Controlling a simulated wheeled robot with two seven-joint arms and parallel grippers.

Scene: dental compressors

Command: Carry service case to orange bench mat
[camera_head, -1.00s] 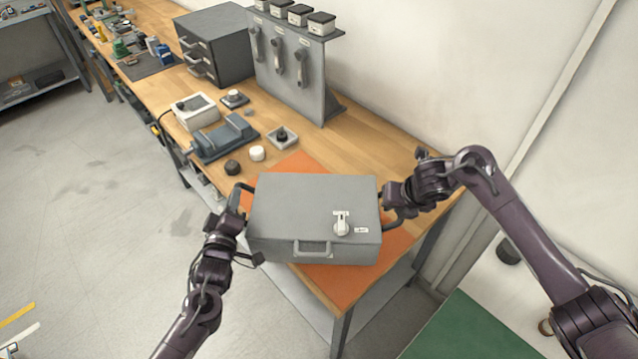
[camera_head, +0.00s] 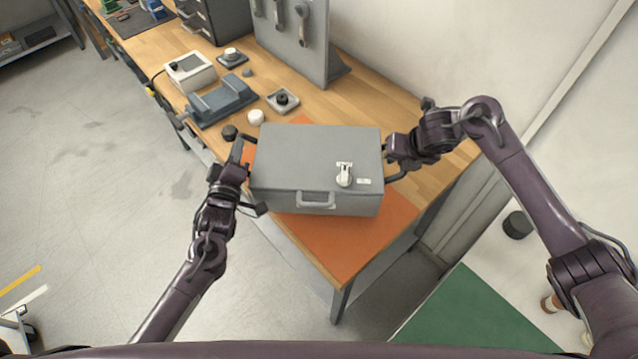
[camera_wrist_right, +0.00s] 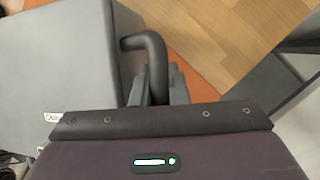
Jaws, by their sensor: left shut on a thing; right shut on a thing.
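The grey service case (camera_head: 300,165) is level over the orange bench mat (camera_head: 355,235), which shows in front of it and to its right. I cannot tell whether the case touches the mat. My left gripper (camera_head: 244,150) is shut on the dark handle at the case's left side. My right gripper (camera_head: 390,160) is shut on the dark handle at its right side. In the right wrist view, the right gripper's fingers (camera_wrist_right: 158,85) close around the bent side handle (camera_wrist_right: 148,44), beside the case (camera_wrist_right: 55,65).
Behind the case on the wooden bench (camera_head: 375,105) are a dark round knob (camera_head: 229,132), a white knob (camera_head: 256,117), a small tray (camera_head: 282,100), a grey vise-like block (camera_head: 222,99) and a white box (camera_head: 190,70). An upright tool panel (camera_head: 295,45) stands at the back.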

